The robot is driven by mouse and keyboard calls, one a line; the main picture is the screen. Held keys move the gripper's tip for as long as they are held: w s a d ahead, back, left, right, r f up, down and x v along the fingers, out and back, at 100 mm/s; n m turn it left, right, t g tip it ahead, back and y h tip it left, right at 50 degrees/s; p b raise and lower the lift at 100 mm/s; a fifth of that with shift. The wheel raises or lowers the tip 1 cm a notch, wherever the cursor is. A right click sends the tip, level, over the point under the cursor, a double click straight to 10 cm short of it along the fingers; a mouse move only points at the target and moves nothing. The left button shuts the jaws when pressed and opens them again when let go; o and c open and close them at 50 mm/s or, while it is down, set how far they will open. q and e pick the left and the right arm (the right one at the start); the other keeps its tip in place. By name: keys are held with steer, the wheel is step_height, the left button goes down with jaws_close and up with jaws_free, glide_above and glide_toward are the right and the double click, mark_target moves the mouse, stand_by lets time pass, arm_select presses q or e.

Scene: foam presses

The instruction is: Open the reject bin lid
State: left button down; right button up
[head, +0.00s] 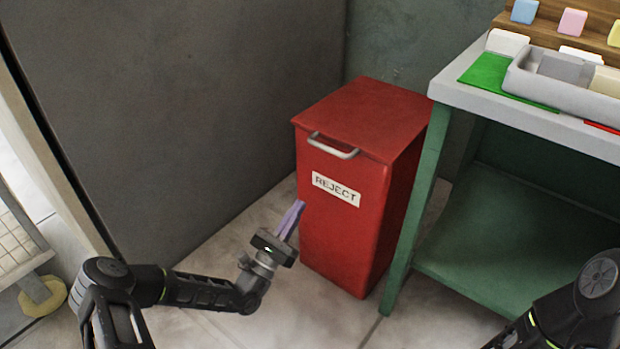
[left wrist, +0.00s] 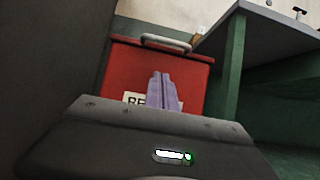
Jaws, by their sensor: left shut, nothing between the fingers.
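The red reject bin (head: 342,225) stands on the floor with its lid (head: 365,115) closed. A grey handle (head: 333,147) sits at the front edge of the lid, above a white REJECT label (head: 336,189). My left gripper (head: 298,204) is shut and empty, with its purple fingers pointing up beside the bin's front left edge, below the handle. In the left wrist view the fingers (left wrist: 163,90) cover part of the label, and the handle (left wrist: 167,42) shows beyond their tips. My right gripper is out of view; only part of my right arm shows at the lower right.
A green workbench (head: 412,215) stands close to the right of the bin. On its top are a grey tray (head: 520,82), a green mat (head: 482,70) and coloured foam blocks on a wooden rack. A dark grey wall panel (head: 180,90) rises at the left. Floor is clear before the bin.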

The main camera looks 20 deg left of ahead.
arm_select(q)
steer(key=s+r+b+x, duration=0.1)
steer(key=b+x, duration=0.3)
steer(key=x, duration=0.8)
steer(key=shift+r, duration=0.85)
steer(key=shift+a, duration=0.1)
